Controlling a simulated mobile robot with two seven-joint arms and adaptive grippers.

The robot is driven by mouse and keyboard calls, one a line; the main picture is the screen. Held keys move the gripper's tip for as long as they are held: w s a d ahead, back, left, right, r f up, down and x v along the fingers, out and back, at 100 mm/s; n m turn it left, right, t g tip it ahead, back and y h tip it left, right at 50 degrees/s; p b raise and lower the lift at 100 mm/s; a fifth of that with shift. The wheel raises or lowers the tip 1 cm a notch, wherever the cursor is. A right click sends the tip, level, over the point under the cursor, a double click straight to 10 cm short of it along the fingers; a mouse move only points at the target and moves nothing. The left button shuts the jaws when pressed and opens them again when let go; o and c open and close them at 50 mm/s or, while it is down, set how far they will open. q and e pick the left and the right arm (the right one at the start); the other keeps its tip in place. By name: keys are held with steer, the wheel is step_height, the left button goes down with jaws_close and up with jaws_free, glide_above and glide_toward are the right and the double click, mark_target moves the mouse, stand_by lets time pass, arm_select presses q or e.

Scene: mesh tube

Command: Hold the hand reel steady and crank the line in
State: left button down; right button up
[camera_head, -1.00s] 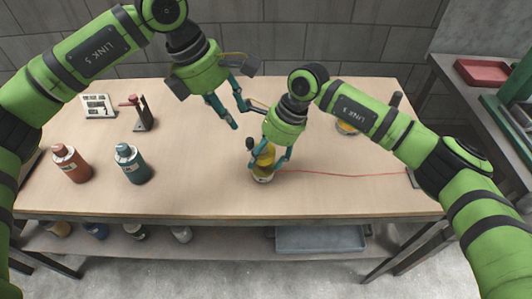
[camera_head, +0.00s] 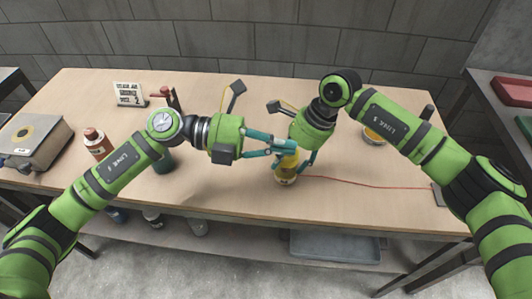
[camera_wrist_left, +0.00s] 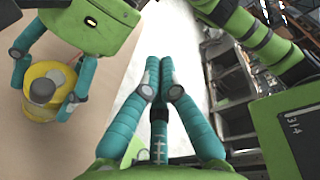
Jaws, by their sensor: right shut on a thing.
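The yellow hand reel (camera_head: 286,172) stands on the table, with a red line (camera_head: 365,184) running right from it. My right gripper (camera_head: 293,168) is shut around the reel. In the left wrist view the reel (camera_wrist_left: 62,72) sits at the left between the right gripper's fingers (camera_wrist_left: 50,85), with a dark round knob (camera_wrist_left: 41,90) on its near side. My left gripper (camera_head: 290,147) is beside and above the reel in the head view, partly covering it. Its fingertips (camera_wrist_left: 160,60) are together with nothing visible between them. The reel's crank is hidden in the head view.
A dark block (camera_head: 438,195) lies at the line's right end. A sign (camera_head: 130,94) and another yellow item (camera_head: 374,136) stand farther back. The front middle table is clear.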

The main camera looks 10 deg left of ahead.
arm_select(q)
steer(key=s+a+f+n+t+y, duration=0.35)
steer(key=a+n+t, duration=0.3)
steer(key=n, duration=0.95)
steer(key=s+a+f+n+t+y, duration=0.4)
steer(key=n+t, duration=0.4)
steer(key=n, duration=0.8)
steer(key=w+d+h, duration=0.1)
steer(key=w+d, duration=0.6)
steer(key=w, duration=0.4)
steer(key=shift+f, duration=0.25)
steer(key=shift+w+a+m+g+h, duration=0.1)
steer(key=shift+w+m+g+h, duration=0.3)
steer(key=shift+m+g+h, duration=0.55)
steer(key=shift+w+h, duration=0.1)
steer(key=shift+h, duration=0.2)
steer(key=w+d+m+g+h, duration=0.1)
steer(key=w+m+g+h, duration=0.3)
steer(key=w+m+g, duration=0.2)
steer(key=shift+w+d+g+h, duration=0.2)
steer(key=shift+w+g+h, duration=0.2)
steer(key=shift+w+g, duration=0.55)
